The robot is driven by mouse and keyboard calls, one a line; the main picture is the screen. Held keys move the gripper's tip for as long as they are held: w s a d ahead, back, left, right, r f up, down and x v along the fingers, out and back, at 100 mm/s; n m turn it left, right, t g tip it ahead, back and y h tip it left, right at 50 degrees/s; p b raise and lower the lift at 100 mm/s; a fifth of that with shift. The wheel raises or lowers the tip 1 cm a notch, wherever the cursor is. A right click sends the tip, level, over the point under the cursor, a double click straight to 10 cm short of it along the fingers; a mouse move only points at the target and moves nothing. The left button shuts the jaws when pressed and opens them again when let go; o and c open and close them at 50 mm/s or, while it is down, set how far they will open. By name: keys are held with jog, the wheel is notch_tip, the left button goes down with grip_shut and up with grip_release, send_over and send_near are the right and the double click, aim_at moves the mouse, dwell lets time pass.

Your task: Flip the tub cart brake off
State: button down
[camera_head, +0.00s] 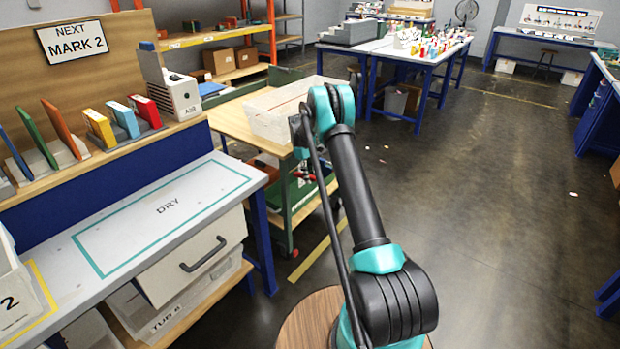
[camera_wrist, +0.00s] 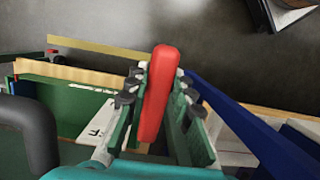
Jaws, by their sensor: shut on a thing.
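The tub cart (camera_head: 227,117) stands beyond the dry bench in the head view, with a wooden top, green frame and a pale tub (camera_head: 268,125) on it. In the wrist view its green side (camera_wrist: 55,118) is at the left, with a white label partly hidden behind my gripper. A red lever (camera_wrist: 161,92), which looks like the brake, stands between the fingers of my gripper (camera_wrist: 160,85). The fingers are shut on it, one on each side.
The bench (camera_head: 165,215) marked DRY is at the left, with a drawer below. In the wrist view a blue bar (camera_wrist: 240,125) runs close to the right of the gripper. The floor (camera_head: 480,190) to the right is open. Blue tables (camera_head: 400,62) stand farther back.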

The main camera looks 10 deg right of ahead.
jog(key=c, duration=1.3)
grip_release()
jog(key=v, duration=1.2)
